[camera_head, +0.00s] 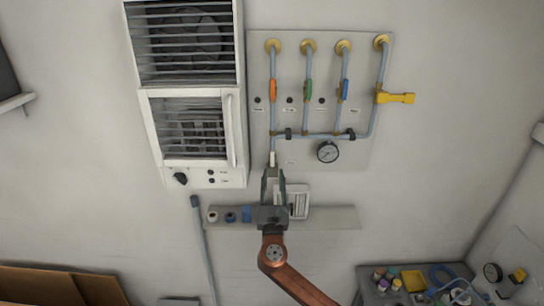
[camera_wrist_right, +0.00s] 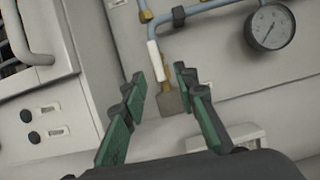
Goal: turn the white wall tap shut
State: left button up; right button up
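The white tap lever (camera_head: 272,158) is at the lower end of the left blue pipe on the wall panel. In the right wrist view, the white lever (camera_wrist_right: 155,58) points roughly up and down, beside a brass fitting (camera_wrist_right: 167,80). My right gripper (camera_head: 273,173) points up at the wall, just below the lever. In the right wrist view, its green and dark fingers (camera_wrist_right: 159,75) are apart with nothing held. The lever's lower end appears between the fingertips; I cannot tell the depth gap. My left gripper is not in view.
The panel (camera_head: 385,120) carries pipes with orange (camera_head: 273,91), green (camera_head: 309,89), blue (camera_head: 345,89) and yellow (camera_head: 396,98) handles, and a gauge (camera_head: 327,152). A white compressor cabinet (camera_head: 153,130) stands close left. A shelf (camera_head: 335,217) with small items is below.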

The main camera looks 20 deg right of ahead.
aim_at(272, 159)
jog(key=shift+w+r+n+t+p, duration=0.35)
jog(key=shift+w+r, duration=0.25)
jog(key=shift+r, duration=0.3)
jog(key=p+x, duration=0.1)
jog(key=x, duration=0.4)
jog(key=shift+w+f+p, duration=0.15)
jog(key=shift+p, duration=0.25)
jog(key=shift+w+d, duration=0.15)
jog(key=shift+w, duration=0.3)
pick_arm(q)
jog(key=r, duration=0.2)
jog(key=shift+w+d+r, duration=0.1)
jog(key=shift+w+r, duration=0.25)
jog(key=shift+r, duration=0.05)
pick_arm(e)
jog(key=shift+c, duration=0.6)
grip_shut()
